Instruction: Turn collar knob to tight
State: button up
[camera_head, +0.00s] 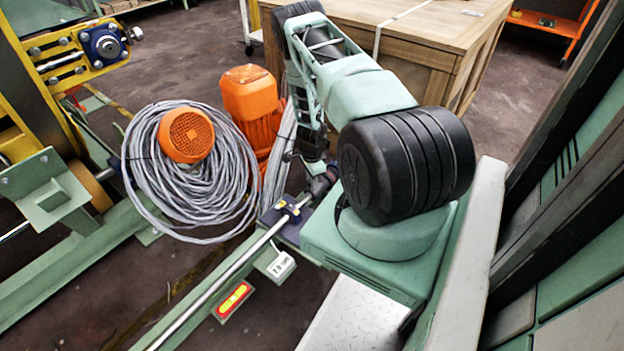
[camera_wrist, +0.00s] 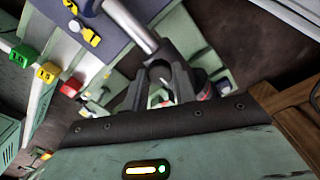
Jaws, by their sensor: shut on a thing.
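A steel rod (camera_head: 228,274) runs along the green rail, and in the wrist view the rod (camera_wrist: 131,24) ends near my fingers. A dark knob-like collar (camera_head: 322,185) sits at its upper end. My gripper (camera_head: 313,160) points down at this end from above. In the wrist view my gripper (camera_wrist: 163,84) has its dark fingers shut on the collar knob, which they mostly hide. Any loose or tight mark on the knob cannot be read. A dark blue clamp with a yellow part (camera_head: 290,209) sits on the rod just below, apart from my fingers.
A coil of grey cable (camera_head: 185,205) and an orange motor (camera_head: 250,95) stand left of my arm. A wooden crate (camera_head: 425,40) is behind it. Green, yellow and red blocks (camera_wrist: 47,72) show in the wrist view.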

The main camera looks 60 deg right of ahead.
dwell(0.3)
jog(key=o, duration=0.7)
notch_tip(320, 180, up, 17)
jog(key=p, duration=0.4)
jog(key=shift+r+p, duration=0.2)
jog(key=shift+p, duration=0.1)
